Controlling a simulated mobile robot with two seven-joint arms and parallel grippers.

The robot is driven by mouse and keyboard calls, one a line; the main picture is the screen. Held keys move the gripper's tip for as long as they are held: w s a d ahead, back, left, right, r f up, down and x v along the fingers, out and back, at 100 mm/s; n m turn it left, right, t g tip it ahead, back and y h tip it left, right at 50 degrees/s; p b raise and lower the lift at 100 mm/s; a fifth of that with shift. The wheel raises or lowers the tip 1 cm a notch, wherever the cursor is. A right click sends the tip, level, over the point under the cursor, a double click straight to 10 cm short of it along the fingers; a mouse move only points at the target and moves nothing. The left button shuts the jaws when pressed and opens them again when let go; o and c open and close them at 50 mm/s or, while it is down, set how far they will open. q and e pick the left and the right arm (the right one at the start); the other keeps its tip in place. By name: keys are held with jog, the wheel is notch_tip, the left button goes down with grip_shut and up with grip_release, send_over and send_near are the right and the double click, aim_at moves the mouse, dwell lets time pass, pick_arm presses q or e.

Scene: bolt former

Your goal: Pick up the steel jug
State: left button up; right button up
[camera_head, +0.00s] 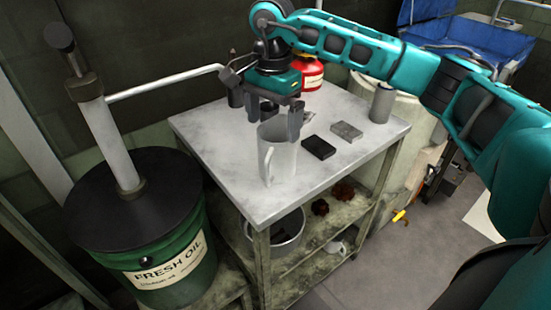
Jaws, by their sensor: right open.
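The steel jug (279,160) stands upright on the grey table top (215,145), near its front left. It is a pale metal jug with its handle on the left side. My right gripper (275,121) reaches in from the upper right and points down over the jug. Its jaws are open, with one finger at the right side of the jug's rim and the other further back at the left. I cannot tell whether either finger touches the jug. The gripper hides part of the rim. My left gripper is out of view.
A black block (319,147) and a grey block (346,131) lie right of the jug. A red can (309,73) and a grey cylinder (382,103) stand farther back. A green oil drum (160,260) with a pump stands at left. The lower shelf holds a bucket (287,229).

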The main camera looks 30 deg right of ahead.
aim_at(274, 144)
notch_tip(274, 144, down, 7)
jog(key=shift+d+r, duration=0.15)
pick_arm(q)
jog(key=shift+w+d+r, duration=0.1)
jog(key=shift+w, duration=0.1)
pick_arm(e)
jog(key=c, duration=0.8)
jog(key=shift+r, duration=0.15)
